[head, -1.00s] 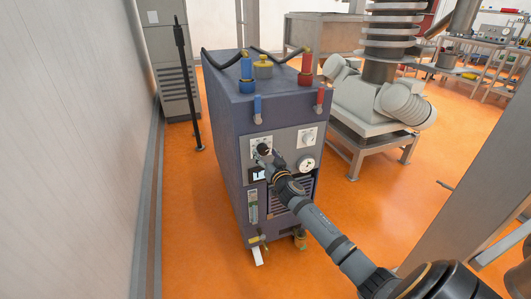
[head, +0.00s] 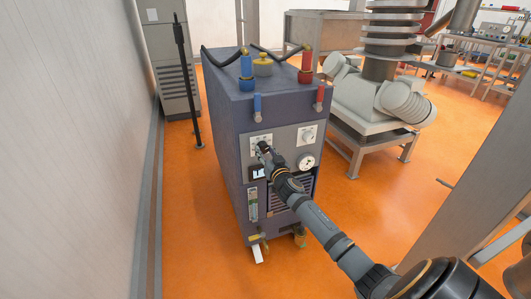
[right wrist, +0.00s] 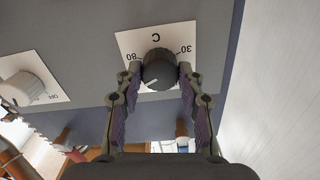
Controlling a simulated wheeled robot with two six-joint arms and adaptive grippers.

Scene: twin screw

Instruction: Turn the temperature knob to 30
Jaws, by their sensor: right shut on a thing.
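The temperature knob (right wrist: 159,66) is dark and ribbed, on a white plate (right wrist: 205,42) marked C, 80 and 30. In the right wrist view the plate appears upside down, with 80 left of the knob and 30 right. A pale mark shows near the knob's lower edge, slightly left of its middle. My right gripper (right wrist: 158,76) is shut on the knob, one finger on each side. In the head view my right gripper (head: 262,149) is at the front panel of the blue-grey machine (head: 226,130) and hides most of the knob. My left gripper is not in view.
A second, pale knob (head: 308,134) and a round gauge (head: 306,161) sit right of the gripper. Blue (head: 257,106) and red (head: 319,97) levers stick out above. A wall (head: 75,150) stands left, and orange floor is open around the machine.

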